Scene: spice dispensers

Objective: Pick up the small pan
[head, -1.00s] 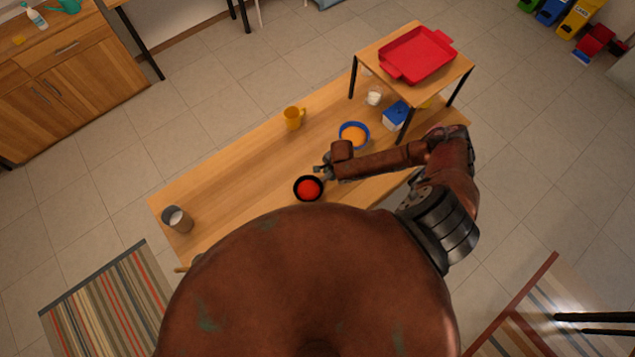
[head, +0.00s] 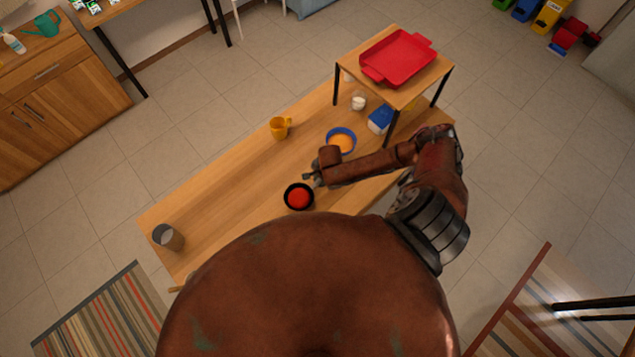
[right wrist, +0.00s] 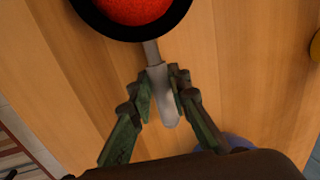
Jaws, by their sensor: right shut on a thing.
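The small pan is black with a red filling (head: 299,197) and lies over the front part of the wooden table. In the right wrist view its black rim (right wrist: 130,36) is at the top, and its grey handle (right wrist: 158,85) points down between my fingers. My right gripper (head: 313,178) is at the handle side of the pan. In the right wrist view its green-grey fingers (right wrist: 164,95) are shut on the handle, one on each side. I cannot tell whether the pan is touching the table. My left gripper is not in view.
On the wooden table (head: 225,180) stand a yellow mug (head: 280,128), a blue-rimmed bowl with orange contents (head: 341,141), a grey cup (head: 168,237) and a blue-white box (head: 380,119). A raised shelf at the right end holds a red tray (head: 398,57). The table's left part is mostly clear.

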